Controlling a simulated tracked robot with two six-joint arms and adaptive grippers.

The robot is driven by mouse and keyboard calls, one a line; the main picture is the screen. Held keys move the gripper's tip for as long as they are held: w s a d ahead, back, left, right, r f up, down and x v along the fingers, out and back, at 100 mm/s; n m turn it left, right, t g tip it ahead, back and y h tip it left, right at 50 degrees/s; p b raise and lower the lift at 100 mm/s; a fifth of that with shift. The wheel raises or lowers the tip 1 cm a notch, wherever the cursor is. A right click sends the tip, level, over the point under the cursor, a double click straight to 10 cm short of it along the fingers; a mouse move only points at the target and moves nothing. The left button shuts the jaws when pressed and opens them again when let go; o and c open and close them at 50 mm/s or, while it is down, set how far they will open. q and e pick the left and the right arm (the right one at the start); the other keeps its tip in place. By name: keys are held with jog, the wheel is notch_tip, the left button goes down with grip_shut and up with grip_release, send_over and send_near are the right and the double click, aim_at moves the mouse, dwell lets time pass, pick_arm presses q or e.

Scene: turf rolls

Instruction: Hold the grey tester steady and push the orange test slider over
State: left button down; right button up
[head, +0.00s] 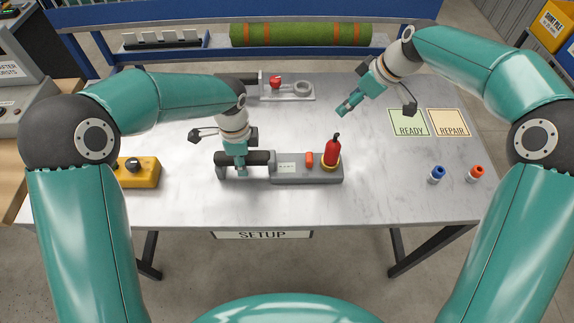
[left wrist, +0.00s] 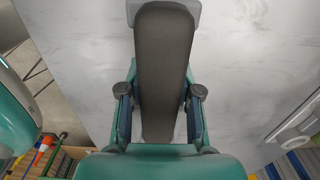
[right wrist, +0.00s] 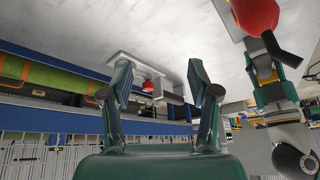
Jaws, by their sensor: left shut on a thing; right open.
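The grey tester (head: 300,179) lies on the table with a dark handle (head: 262,157) at its left end. The orange slider (head: 309,159) stands on its top, left of a red bulb-shaped part (head: 332,152) with a yellow ring and black tip. My left gripper (head: 241,168) is shut on the handle; the handle (left wrist: 165,70) also lies between its fingers in the left wrist view. My right gripper (head: 345,106) is open and empty, above the table behind the red part. The red part (right wrist: 255,12) shows at the top right of the right wrist view; the slider is not seen there.
A grey fixture (head: 300,97) with a red knob stands at the back. A yellow box (head: 140,172) is at the left. READY (head: 409,123) and REPAIR (head: 449,123) mats, a blue piece (head: 437,175) and an orange-red piece (head: 476,173) are at the right.

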aim_at(308, 156)
jog(key=s+a+r+n+g+h, duration=0.2)
jog(key=s+a+n+g+h, duration=0.15)
jog(key=s+a+n, duration=0.55)
jog(key=shift+m+t+h, duration=0.25)
jog(key=shift+m+h, duration=0.2)
jog(key=shift+m, duration=0.15)
jog(key=shift+a+f, duration=0.2)
jog(key=shift+f, duration=1.75)
jog(key=shift+a+f, duration=0.2)
jog(key=shift+f, duration=1.7)
jog(key=shift+a+f, duration=0.2)
jog(key=shift+f, duration=1.75)
grip_shut()
